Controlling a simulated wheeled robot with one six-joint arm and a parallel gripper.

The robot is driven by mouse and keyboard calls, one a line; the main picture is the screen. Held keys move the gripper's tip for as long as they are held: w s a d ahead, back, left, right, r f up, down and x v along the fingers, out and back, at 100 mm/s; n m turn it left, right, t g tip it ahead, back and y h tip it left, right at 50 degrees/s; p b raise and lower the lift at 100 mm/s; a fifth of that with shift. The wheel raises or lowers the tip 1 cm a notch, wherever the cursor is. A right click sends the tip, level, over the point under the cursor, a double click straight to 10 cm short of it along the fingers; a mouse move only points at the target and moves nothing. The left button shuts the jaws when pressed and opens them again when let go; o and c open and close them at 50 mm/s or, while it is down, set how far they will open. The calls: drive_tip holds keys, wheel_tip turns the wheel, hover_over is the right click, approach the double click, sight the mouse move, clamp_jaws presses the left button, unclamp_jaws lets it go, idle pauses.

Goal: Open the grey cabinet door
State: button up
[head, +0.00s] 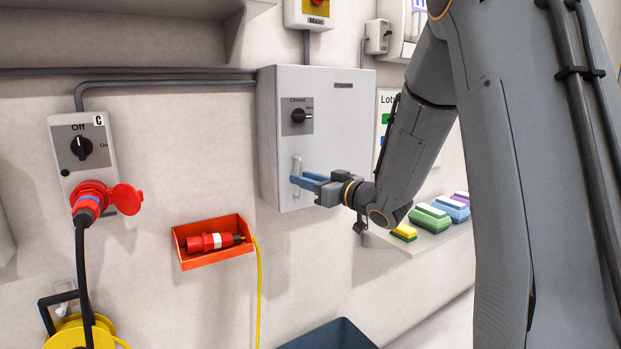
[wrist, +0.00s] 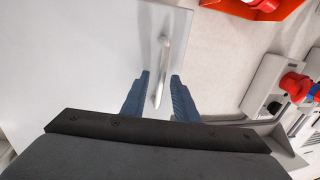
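The grey cabinet (head: 335,135) hangs on the wall in the middle of the head view, and its door looks shut. A black knob (head: 299,116) marked "Closed" sits on the door's upper left. A pale vertical handle (head: 297,168) is below the knob. My gripper (head: 297,182) is at the handle with its blue fingers pointing at the door. In the wrist view the door (wrist: 75,55) fills the left, and the handle (wrist: 161,70) runs between the spread fingers of my gripper (wrist: 160,82). Gaps show on both sides of the handle.
Left of the cabinet are a switch box (head: 82,150) with a red plug and a red tray (head: 213,243) holding a red connector. A shelf (head: 425,240) with coloured blocks is at the right. A dark blue bin (head: 328,336) is below.

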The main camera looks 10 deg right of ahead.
drive_tip(key=shift+c, duration=0.4)
clamp_jaws()
idle(1.0)
